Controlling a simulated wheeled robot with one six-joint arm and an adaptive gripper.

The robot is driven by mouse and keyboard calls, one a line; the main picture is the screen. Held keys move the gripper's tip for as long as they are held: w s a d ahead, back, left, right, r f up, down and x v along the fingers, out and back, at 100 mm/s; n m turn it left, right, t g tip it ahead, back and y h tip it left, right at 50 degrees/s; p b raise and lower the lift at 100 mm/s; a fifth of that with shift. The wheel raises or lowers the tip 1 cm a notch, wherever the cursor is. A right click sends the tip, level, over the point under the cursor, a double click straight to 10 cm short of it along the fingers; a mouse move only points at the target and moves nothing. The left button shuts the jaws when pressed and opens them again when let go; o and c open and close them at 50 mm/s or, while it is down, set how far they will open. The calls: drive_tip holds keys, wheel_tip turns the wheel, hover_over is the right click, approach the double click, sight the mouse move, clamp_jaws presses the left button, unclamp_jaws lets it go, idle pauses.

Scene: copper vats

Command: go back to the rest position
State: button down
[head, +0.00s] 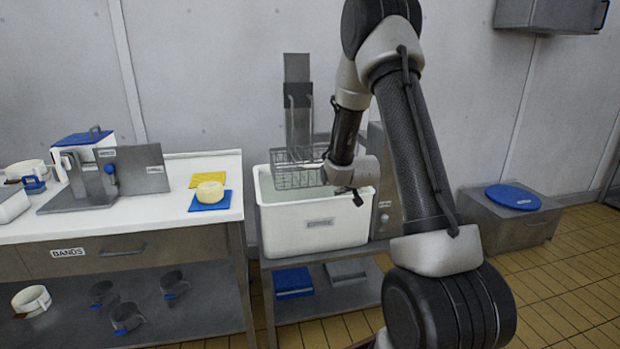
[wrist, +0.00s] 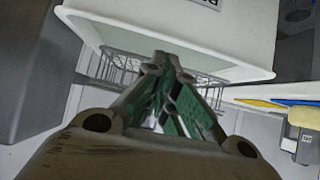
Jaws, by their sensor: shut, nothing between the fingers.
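My gripper (wrist: 160,66) is shut and empty in the wrist view, its green-sided fingers meeting at the tips. In the head view my gripper (head: 356,198) is a small dark shape in front of the right part of the white tub (head: 312,231). I cannot tell the exact gap between gripper and tub.
A grey box (head: 381,190) stands right of the tub. A low cabinet (head: 500,218) with a blue lid stands farther right.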

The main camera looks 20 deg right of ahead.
drive_tip(key=s+a+f+g+y, duration=0.1)
drive_tip(key=s+f+g, duration=0.2)
drive_tip(key=s, duration=0.4)
drive_tip(key=s+a+f+g, duration=0.2)
drive_tip(key=s+f+g, duration=0.1)
drive_tip(key=s, duration=0.3)
drive_tip(key=s+a+r+n, duration=0.1)
drive_tip(key=s+a+r, duration=0.3)
drive_tip(key=s+r, duration=0.9)
drive_tip(key=s+a+r+n+y, duration=0.1)
drive_tip(key=s+a+r, duration=0.4)
drive_tip(key=s+r, duration=0.9)
drive_tip(key=shift+s, duration=0.25)
drive_tip(key=shift+a, duration=0.1)
